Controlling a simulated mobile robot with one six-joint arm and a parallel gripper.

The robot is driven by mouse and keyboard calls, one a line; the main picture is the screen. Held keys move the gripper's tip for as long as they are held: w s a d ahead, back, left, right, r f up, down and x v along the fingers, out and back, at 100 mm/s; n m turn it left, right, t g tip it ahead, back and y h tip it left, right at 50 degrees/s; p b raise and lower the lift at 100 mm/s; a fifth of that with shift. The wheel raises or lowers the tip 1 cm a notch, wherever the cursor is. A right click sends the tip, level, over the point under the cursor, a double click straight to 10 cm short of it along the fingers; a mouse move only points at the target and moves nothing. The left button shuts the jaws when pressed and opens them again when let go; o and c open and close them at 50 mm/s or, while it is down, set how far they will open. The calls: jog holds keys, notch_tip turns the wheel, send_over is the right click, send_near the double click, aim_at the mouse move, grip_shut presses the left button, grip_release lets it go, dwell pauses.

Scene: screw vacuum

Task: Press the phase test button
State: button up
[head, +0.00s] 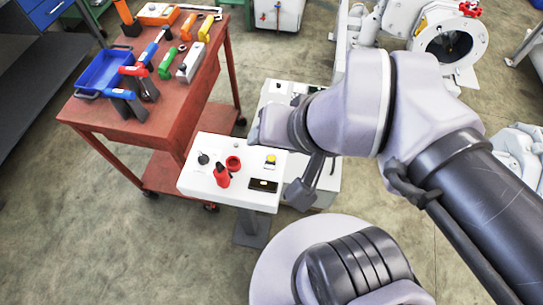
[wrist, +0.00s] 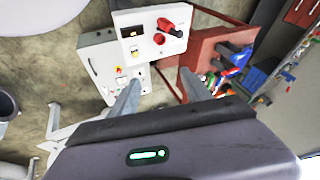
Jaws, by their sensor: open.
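The white control panel (head: 205,182) stands on a pedestal in front of me; it also shows in the wrist view (wrist: 143,17). It carries a yellow button (head: 270,159), seen in the wrist view (wrist: 134,53), a small dark display (head: 263,185), a red handle (head: 222,176) and a round red knob (head: 233,163). I cannot read which control is the phase test button. My gripper (wrist: 160,92) is open and empty, its two fingers apart, pointing towards the panel area without visible contact. In the head view my arm hides part of the area right of the panel.
A second white box (wrist: 97,55) with small controls stands behind the panel. A red cart (head: 110,105) at left holds tools and a blue tray (head: 106,70). White vacuum equipment with a round flange (head: 450,43) stands at the upper right. Bare floor lies at lower left.

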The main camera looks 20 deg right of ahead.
grip_shut()
dwell(1.5)
